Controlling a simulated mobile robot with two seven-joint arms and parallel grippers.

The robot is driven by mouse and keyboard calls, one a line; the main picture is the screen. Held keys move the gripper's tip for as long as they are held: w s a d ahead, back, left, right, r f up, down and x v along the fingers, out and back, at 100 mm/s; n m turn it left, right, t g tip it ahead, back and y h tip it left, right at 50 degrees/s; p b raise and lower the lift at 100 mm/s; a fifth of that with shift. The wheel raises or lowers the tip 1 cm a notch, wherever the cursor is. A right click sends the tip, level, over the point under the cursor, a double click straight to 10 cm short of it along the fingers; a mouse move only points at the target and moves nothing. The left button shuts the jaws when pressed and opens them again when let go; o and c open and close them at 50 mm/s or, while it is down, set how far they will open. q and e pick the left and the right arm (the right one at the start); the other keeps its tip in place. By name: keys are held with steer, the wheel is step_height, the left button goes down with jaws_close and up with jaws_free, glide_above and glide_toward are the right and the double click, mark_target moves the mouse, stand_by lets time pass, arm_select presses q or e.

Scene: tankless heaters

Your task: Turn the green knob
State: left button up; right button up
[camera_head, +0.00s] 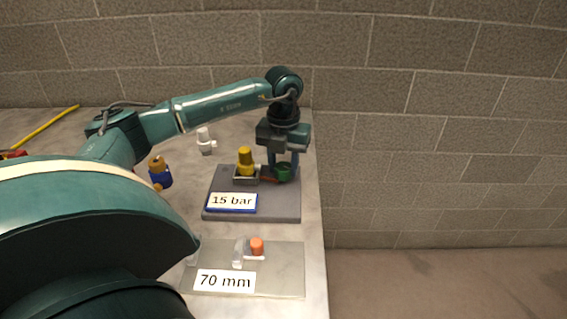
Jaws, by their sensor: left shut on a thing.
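The green knob (284,173) sits at the right side of the grey base plate labelled "15 bar" (270,205). My left gripper (283,165) points down over it from the far side, with its fingers closed around the knob. The gripper partly hides the knob, so its turn angle cannot be told. A yellow knob or valve (245,160) stands just left of the green knob on the same plate. My right gripper is not in view.
A clear plate labelled "70 mm" (285,280) with an orange knob (257,245) lies nearer. A white fitting (205,139) and a blue and brass part (160,175) stand left. The table's right edge is close; a block wall (430,110) rises behind.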

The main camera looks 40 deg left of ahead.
mark_target(283, 167)
arm_select(q)
steer(key=shift+m, duration=0.4)
steer(key=o, duration=1)
steer(key=shift+r, duration=0.15)
step_height(283, 167, up, 13)
stand_by(0.6)
